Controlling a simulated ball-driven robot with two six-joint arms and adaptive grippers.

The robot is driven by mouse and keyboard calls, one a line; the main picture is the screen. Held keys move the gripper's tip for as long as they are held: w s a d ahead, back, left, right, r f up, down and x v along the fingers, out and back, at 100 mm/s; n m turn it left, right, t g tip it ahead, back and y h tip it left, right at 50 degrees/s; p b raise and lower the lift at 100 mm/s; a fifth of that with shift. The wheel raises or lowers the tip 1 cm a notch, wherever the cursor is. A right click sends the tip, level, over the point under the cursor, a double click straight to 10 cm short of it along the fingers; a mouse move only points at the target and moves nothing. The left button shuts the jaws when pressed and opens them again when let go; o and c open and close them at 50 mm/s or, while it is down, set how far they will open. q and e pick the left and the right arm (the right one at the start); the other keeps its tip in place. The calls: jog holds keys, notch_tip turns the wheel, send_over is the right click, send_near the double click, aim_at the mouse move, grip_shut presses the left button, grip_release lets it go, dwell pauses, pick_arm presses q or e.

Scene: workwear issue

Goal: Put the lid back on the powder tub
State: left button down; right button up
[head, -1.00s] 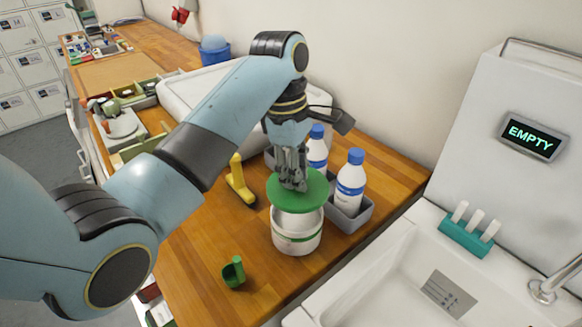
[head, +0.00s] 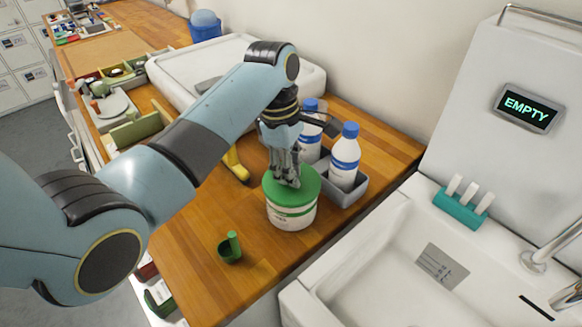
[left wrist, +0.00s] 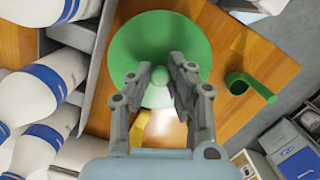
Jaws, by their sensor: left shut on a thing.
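The powder tub (head: 291,215) is white with a green band and stands upright on the wooden counter near the sink. The green lid (head: 309,189) sits level on the tub's rim. Whether it is pressed fully down, I cannot tell. My left gripper (head: 287,181) points down from above and is shut on the lid's small central knob. In the left wrist view the lid (left wrist: 190,40) is a wide green disc, with the knob (left wrist: 160,77) between the fingertips (left wrist: 160,82). The lid hides the tub there. My right gripper is not in view.
A grey caddy (head: 346,197) with white blue-capped bottles (head: 346,158) stands close behind and right of the tub. A green scoop (head: 230,249) lies at front left. A yellow object (head: 235,165) is behind the tub. The sink (head: 375,265) is at right.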

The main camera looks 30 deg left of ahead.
pick_arm(q)
jog(key=shift+p, duration=0.3)
dwell(0.4)
jog(key=shift+f, duration=0.2)
dwell(1.4)
jog(key=c, duration=1.2)
grip_release()
jog(key=shift+o, duration=0.4)
jog(key=o, duration=0.4)
jog(key=shift+o, duration=0.2)
jog(key=shift+r, duration=3.55)
